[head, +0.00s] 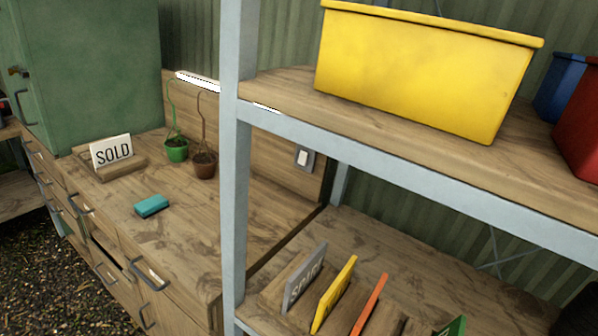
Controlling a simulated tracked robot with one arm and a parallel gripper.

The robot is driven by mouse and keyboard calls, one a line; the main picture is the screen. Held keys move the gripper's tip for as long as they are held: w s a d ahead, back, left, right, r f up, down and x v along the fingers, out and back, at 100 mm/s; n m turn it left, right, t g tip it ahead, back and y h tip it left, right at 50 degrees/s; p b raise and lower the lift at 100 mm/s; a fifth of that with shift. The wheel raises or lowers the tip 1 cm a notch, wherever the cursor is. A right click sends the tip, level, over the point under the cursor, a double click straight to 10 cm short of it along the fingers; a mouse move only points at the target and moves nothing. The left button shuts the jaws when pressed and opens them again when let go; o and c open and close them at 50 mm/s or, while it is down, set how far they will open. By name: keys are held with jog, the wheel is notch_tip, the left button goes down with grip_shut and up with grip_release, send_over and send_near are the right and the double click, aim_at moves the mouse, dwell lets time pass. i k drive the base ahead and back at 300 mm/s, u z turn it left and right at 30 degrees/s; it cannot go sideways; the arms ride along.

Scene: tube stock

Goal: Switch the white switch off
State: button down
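The white switch (303,157) is a small white rocker in a grey plate. It is mounted on the wooden back panel behind the workbench, just right of the grey shelf post. It is small in the view, and I cannot tell its on or off position. My gripper is not in the picture, so its distance to the switch and whether it is open do not show.
A grey shelf post (234,170) and a wooden shelf (420,135) with a yellow bin (425,70) stand in front. The workbench (200,230) holds a teal block (151,206), two small pots (204,165) and a SOLD sign (111,151). Coloured signs (334,294) stand on the lower shelf.

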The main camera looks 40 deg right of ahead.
aim_at(303, 158)
jog(key=k, duration=0.45)
jog(key=u, duration=0.5)
jog(key=i, duration=2.15)
jog(key=z, duration=0.7)
jog(key=i, duration=0.55)
jog(key=z, duration=0.4)
